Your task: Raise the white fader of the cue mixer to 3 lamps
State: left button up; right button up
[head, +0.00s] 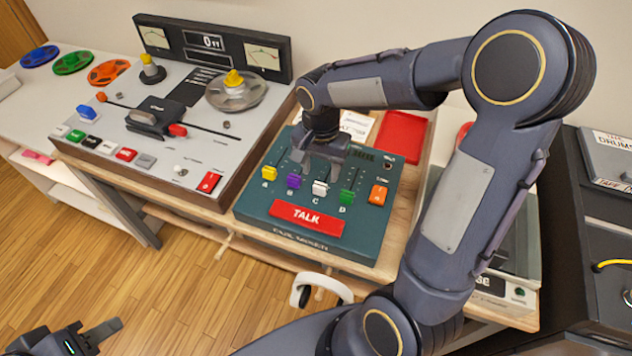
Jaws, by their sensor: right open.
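The cue mixer (262,217) is a dark teal box on the wooden desk, with yellow, purple, white and green faders in a row and an orange one at the right. The white fader (320,188), labelled C, sits near the lower end of its slot. My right gripper (319,168) is open and points down just above and behind the white cap, with nothing visibly held. It hides the upper part of the C slot, and I cannot make out any lamps. My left gripper (85,338) is partly in view at the lower left, far from the mixer; its opening is unclear.
A tape machine (215,135) with meters stands left of the mixer. A red TALK button (306,218) lies below the faders. A red tray (401,137) is behind right. White headphones (322,288) hang at the desk front. My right arm covers much of the right side.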

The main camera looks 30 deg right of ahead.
aim_at(320, 184)
notch_tip(320, 184, down, 6)
jog(key=shift+r, duration=0.25)
grip_shut()
jog(key=shift+w, duration=0.1)
